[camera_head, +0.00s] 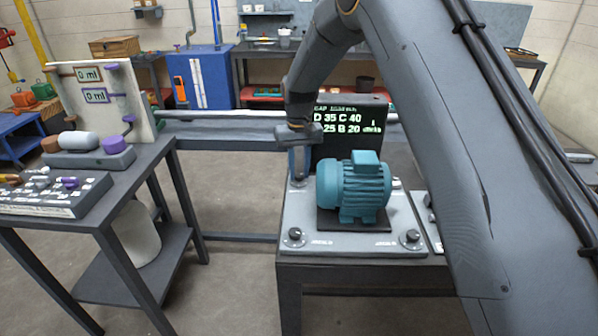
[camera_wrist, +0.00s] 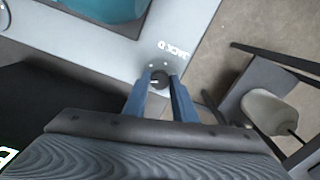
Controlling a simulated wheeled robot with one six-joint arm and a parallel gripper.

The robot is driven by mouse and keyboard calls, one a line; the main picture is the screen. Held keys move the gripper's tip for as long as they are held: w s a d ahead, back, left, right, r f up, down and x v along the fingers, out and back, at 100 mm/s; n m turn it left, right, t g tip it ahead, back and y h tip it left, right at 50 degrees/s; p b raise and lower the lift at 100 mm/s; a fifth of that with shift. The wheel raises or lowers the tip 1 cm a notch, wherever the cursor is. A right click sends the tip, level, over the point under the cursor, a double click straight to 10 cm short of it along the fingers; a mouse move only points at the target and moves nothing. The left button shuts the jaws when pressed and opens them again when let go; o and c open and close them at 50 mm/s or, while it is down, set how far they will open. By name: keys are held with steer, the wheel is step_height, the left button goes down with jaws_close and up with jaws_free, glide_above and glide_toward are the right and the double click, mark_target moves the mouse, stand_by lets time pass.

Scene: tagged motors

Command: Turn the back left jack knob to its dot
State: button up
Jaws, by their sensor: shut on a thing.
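The back left jack knob (camera_wrist: 160,79) is a small dark round knob with a white pointer mark, beside the printed label "JACK D" on the grey plate (camera_wrist: 195,22). My gripper (camera_wrist: 161,82) has its two blue fingers on either side of the knob, shut on it. Small pale marks show on the plate near the knob; I cannot tell for sure which is its dot. In the head view my gripper (camera_head: 298,168) points down at the back left corner of the plate (camera_head: 345,243), and its fingers hide the knob.
A teal motor (camera_head: 355,187) stands on the plate, just right of my gripper. A black display (camera_head: 348,128) with green text stands behind it. Front left (camera_head: 294,234) and front right (camera_head: 411,237) knobs show. A side table (camera_head: 100,215) with controls stands left, across open floor.

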mark_target(299, 175)
steer(key=shift+n, duration=0.4)
steer(key=o, duration=1)
steer(key=shift+o, duration=0.2)
step_height(299, 175, up, 8)
steer(key=shift+f+b, duration=0.1)
steer(key=shift+b, duration=0.9)
